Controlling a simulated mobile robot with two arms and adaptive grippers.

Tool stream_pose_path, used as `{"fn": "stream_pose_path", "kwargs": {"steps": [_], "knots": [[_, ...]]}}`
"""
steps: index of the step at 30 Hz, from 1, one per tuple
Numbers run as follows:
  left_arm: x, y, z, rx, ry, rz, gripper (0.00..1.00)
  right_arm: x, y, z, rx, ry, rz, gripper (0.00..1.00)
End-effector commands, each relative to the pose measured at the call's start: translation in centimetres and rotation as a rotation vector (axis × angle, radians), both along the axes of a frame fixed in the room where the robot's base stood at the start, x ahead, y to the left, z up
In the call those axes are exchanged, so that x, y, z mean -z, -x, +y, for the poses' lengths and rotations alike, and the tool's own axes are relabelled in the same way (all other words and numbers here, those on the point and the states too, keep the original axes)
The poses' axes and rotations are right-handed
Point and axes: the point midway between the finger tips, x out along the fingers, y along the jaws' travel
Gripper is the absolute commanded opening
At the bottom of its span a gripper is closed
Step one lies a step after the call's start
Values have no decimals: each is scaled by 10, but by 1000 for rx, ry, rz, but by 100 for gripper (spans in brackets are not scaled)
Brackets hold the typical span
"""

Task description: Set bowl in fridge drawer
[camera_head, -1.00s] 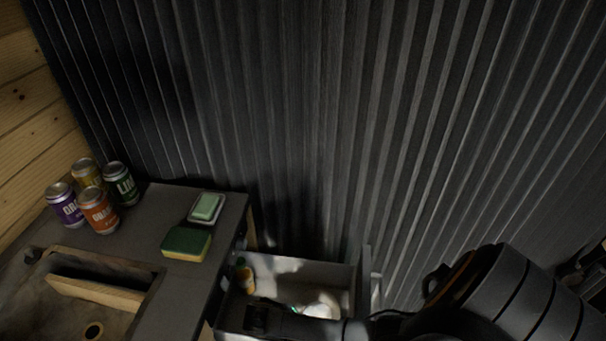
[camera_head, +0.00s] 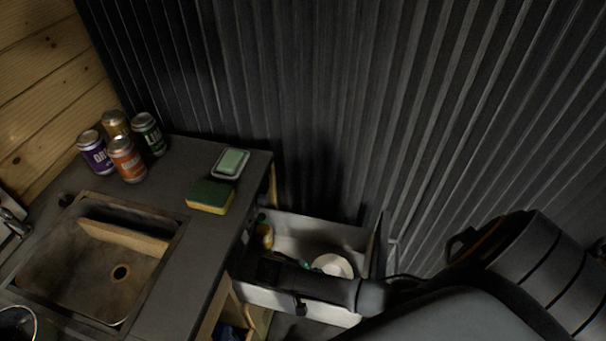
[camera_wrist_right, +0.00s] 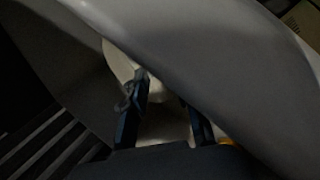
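The fridge drawer (camera_head: 318,231) is pulled out beside the counter, low at the bottom centre of the head view. A white round bowl (camera_head: 333,265) sits inside it toward the right, partly hidden by my right arm. My right arm comes in from the right and reaches across the drawer; its gripper is dark and hard to make out there. In the right wrist view my right gripper (camera_wrist_right: 168,100) has its two fingers apart. A pale curved surface (camera_wrist_right: 118,60), seemingly the bowl, lies behind the left finger. A large grey shape covers much of that view. My left gripper is not seen.
A yellow-orange bottle (camera_head: 265,235) stands at the drawer's left end. The counter holds several cans (camera_head: 128,160), a sponge (camera_head: 210,197), a soap dish (camera_head: 231,163) and a sink (camera_head: 95,265). A corrugated dark wall (camera_head: 330,110) rises behind the drawer.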

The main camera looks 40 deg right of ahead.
Motion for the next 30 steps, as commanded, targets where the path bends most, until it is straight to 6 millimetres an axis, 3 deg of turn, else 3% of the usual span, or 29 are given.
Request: {"fn": "stream_pose_path", "kwargs": {"steps": [6,12,18,30], "knots": [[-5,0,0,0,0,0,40,-44,-5,28,1,-2,-5,28],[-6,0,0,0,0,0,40,-74,-8,45,3,0,-5,28],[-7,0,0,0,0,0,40,-86,-9,53,2,2,-5,28],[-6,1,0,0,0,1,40,-87,-9,53,3,3,-4,28]]}}
